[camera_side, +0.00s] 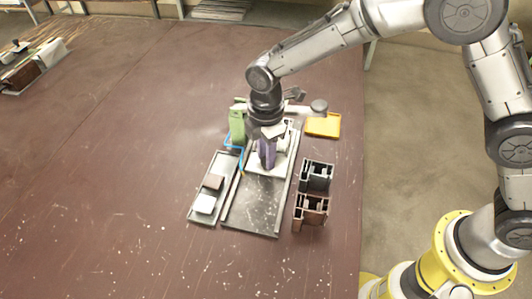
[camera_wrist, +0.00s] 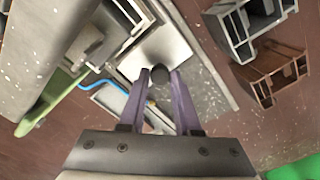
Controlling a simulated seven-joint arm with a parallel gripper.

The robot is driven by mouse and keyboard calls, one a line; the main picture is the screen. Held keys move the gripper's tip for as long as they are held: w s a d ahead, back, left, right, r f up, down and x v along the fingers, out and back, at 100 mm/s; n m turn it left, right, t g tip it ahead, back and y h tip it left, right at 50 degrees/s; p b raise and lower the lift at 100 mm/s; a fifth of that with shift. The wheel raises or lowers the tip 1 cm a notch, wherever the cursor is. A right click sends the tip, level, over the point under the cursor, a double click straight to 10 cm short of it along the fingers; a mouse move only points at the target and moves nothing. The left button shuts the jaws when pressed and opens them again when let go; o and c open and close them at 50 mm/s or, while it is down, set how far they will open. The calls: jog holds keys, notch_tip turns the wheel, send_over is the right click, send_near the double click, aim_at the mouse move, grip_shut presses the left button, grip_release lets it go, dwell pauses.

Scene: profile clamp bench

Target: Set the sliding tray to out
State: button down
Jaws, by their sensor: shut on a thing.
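The sliding tray is a pale flat plate (camera_side: 256,168) between the rails of a grey metal base (camera_side: 250,210). It sits near the back of the base, with bare base in front of it. In the wrist view the pale plate (camera_wrist: 172,45) carries a small dark knob (camera_wrist: 159,74). My gripper (camera_side: 267,164) points down over the plate. In the wrist view the purple fingers of my gripper (camera_wrist: 160,78) are shut on the knob, one on each side. The gripper hides part of the plate and the back of the base in the side view.
A narrow tray (camera_side: 194,216) with a brown block (camera_side: 213,182) and a white block (camera_side: 205,204) lies left of the base. A green part (camera_side: 237,126) and yellow tray (camera_side: 323,125) are behind. The front table is clear.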

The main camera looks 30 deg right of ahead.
dwell(0.4)
jog(key=s+a, duration=0.9)
jog(key=shift+s+a, duration=0.3)
jog(key=c, duration=0.6)
grip_release()
jog(key=shift+r, duration=0.1)
jog(key=shift+w+r, duration=0.1)
jog(key=shift+r, duration=0.2)
notch_tip(320, 180, up, 13)
jog(key=shift+d, duration=0.1)
